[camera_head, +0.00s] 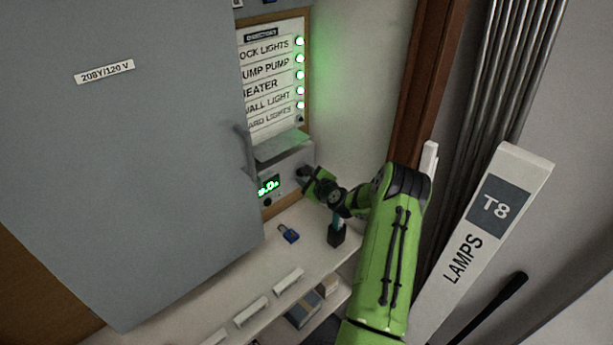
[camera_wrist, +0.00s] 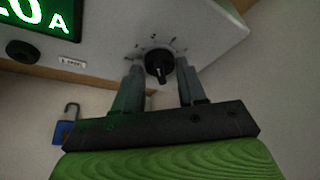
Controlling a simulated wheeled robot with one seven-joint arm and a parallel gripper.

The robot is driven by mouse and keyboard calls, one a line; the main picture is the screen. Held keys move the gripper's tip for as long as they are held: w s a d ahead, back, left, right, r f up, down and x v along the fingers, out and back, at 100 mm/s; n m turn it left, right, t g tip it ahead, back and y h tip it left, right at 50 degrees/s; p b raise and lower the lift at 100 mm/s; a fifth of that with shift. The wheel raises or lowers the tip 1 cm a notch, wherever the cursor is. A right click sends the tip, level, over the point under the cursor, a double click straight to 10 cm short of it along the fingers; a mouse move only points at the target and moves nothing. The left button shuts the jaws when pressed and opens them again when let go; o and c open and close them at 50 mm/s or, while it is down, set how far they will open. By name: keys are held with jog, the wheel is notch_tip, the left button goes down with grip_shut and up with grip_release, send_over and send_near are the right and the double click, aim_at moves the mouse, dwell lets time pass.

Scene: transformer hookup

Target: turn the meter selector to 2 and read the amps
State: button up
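The meter selector is a black knob (camera_wrist: 158,66) on a pale panel, with small dial marks around its upper side. A light line on the knob points downward; the mark numbers are too small to read. My gripper (camera_wrist: 160,72) is open, one finger on each side of the knob; I cannot tell whether they touch it. In the head view my gripper (camera_head: 309,182) is at the meter box, largely covering the knob. The green meter display (camera_head: 268,185) is small there; in the wrist view the cropped display (camera_wrist: 38,15) shows a 0 and "A".
A grey cabinet door (camera_head: 150,150) labelled 208Y/120 V stands at left. A label panel (camera_head: 268,75) with several lit green lamps is above the meter. A blue padlock (camera_head: 289,233) and a dark holder (camera_head: 337,236) are on the shelf below. A LAMPS T8 box (camera_head: 480,240) stands at right.

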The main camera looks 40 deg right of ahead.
jog(key=shift+o, duration=1.4)
jog(key=b+v, duration=0.1)
jog(key=v, duration=1.4)
jog(key=shift+s+a, duration=0.2)
jog(key=shift+s, duration=0.1)
jog(key=shift+r, duration=0.1)
